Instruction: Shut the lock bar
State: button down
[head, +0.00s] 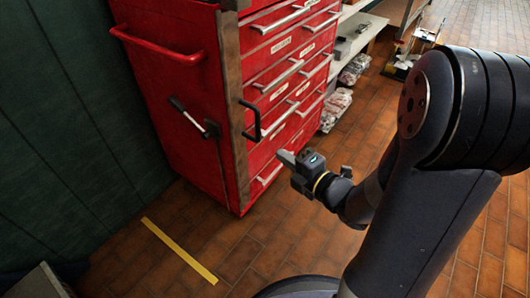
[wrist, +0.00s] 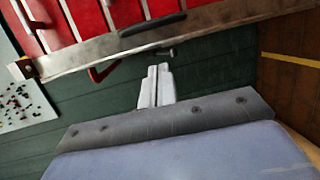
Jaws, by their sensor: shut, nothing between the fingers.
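The lock bar (head: 232,90) is a tall brownish metal strip at the near front corner of the red tool cabinet. It crosses the upper part of the wrist view (wrist: 205,38). A black handle (head: 256,122) sticks out from its middle and also shows in the wrist view (wrist: 152,24). I cannot tell whether the bar lies flush against the drawers. A lever (head: 186,112) with a black grip slants up-left on the cabinet's side. My gripper (head: 285,157) is shut and empty, below and right of the black handle, apart from it. Its fingers (wrist: 154,85) point toward the bar.
The red cabinet (head: 185,85) has several drawers with projecting pulls and a red side handle (head: 158,45). A green wall (head: 70,110) stands at left. A workbench (head: 352,38) is behind. A yellow floor strip (head: 180,250) marks open brick floor in front.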

jog(key=s+b, duration=0.2)
jog(key=t+y+b, duration=0.1)
send_near(259, 123)
jog(key=w+a, duration=0.3)
jog(key=a, duration=0.2)
jog(key=shift+w+a+f+m, duration=0.15)
jog(key=shift+w+m, duration=0.15)
jog(key=shift+w, duration=0.45)
jog(key=shift+w+d+b, duration=0.25)
jog(key=shift+w+b, duration=0.35)
jog(key=shift+b, duration=0.15)
